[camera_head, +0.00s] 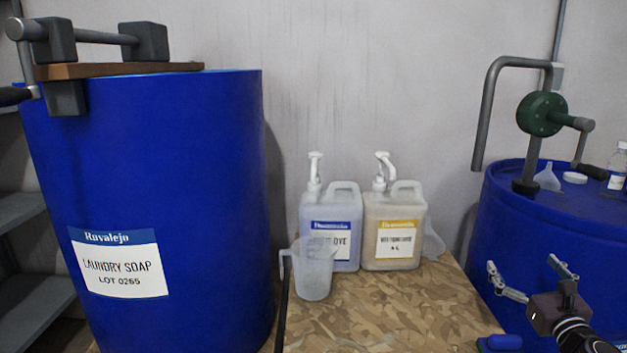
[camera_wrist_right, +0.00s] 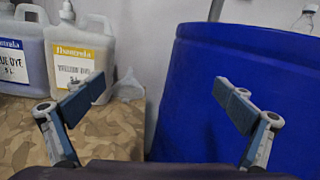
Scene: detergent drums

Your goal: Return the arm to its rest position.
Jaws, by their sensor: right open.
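My right gripper (camera_head: 528,269) is at the lower right of the head view, in front of the right blue drum (camera_head: 545,235). Its two fingers are spread wide with nothing between them. In the right wrist view the open fingers (camera_wrist_right: 160,102) show the table's right edge and the drum (camera_wrist_right: 205,70) beyond them. My left gripper is not in view.
A large blue drum (camera_head: 150,190) labelled laundry soap stands left. The camouflage-topped table (camera_head: 400,310) holds a measuring jug (camera_head: 313,272), a blue-label pump jug (camera_head: 345,215) and a yellow-label pump jug (camera_head: 408,245). A green crank pump (camera_head: 542,114) rises from the right drum.

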